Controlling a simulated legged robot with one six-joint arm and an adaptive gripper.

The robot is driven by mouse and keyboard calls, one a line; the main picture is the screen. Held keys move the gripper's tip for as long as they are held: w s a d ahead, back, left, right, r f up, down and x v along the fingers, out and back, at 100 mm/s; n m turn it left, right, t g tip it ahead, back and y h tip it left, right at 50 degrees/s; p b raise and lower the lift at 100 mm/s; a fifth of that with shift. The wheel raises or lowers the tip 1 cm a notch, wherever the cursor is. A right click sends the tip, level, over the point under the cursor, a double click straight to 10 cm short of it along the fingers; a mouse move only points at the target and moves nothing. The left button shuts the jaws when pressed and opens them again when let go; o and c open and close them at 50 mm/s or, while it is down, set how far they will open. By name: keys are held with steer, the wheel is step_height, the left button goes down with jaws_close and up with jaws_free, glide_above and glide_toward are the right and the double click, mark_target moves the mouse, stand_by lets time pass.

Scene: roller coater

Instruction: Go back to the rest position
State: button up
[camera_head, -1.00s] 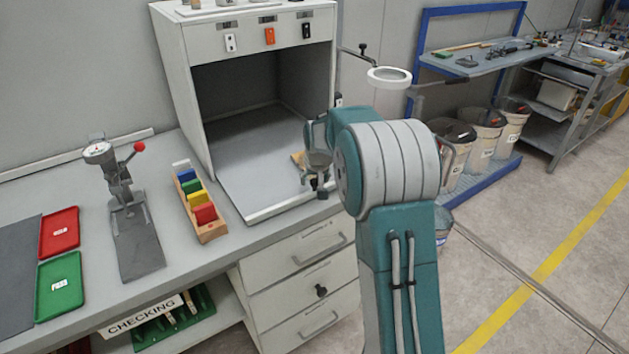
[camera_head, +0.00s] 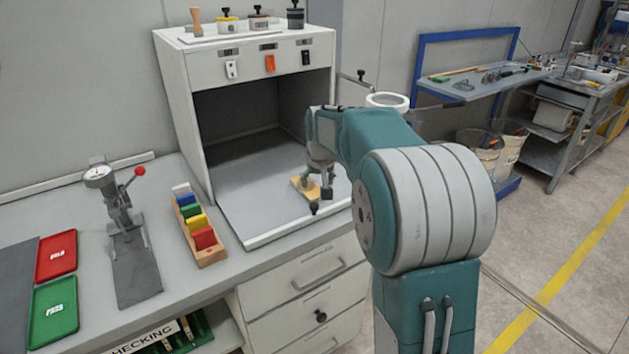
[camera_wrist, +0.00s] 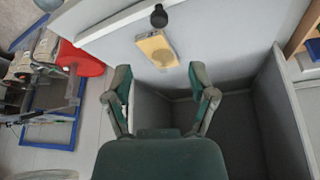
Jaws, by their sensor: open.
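My gripper (camera_head: 320,187) hangs at the front right of the white booth in the head view, partly hidden behind my own arm. In the wrist view my gripper (camera_wrist: 160,76) has its two fingers spread apart, with nothing between them. A small pale wooden piece (camera_head: 301,190) lies on the booth floor (camera_head: 255,195) just beside the fingers in the head view. In the wrist view the wooden piece (camera_wrist: 156,48) lies beyond the fingertips, apart from them. A black knob (camera_wrist: 158,17) shows close to it.
The booth's side walls and roof (camera_head: 240,45) surround the space behind my gripper. A rack of coloured plates (camera_head: 201,230), a lever press (camera_head: 128,235), a red tray (camera_head: 56,257) and a green tray (camera_head: 54,305) stand left on the bench. Clear floor (camera_head: 555,240) lies right.

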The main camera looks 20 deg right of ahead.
steer(key=s+a+r+n, duration=0.1)
steer(key=s+a+r, duration=0.15)
steer(key=s, duration=0.55)
steer(key=s+a+r+t, duration=0.15)
steer(key=s+a, duration=0.25)
steer(key=s, duration=0.4)
steer(key=s+a+r+n+g, duration=0.1)
steer(key=s+a+r, duration=0.15)
steer(key=s, duration=0.65)
steer(key=s+a+f+y, duration=0.1)
steer(key=s+a+f, duration=0.1)
steer(key=s, duration=0.6)
steer(key=shift+s+a+f+t, duration=0.25)
steer(key=shift+a+f+t, duration=0.1)
steer(key=shift+f, duration=0.55)
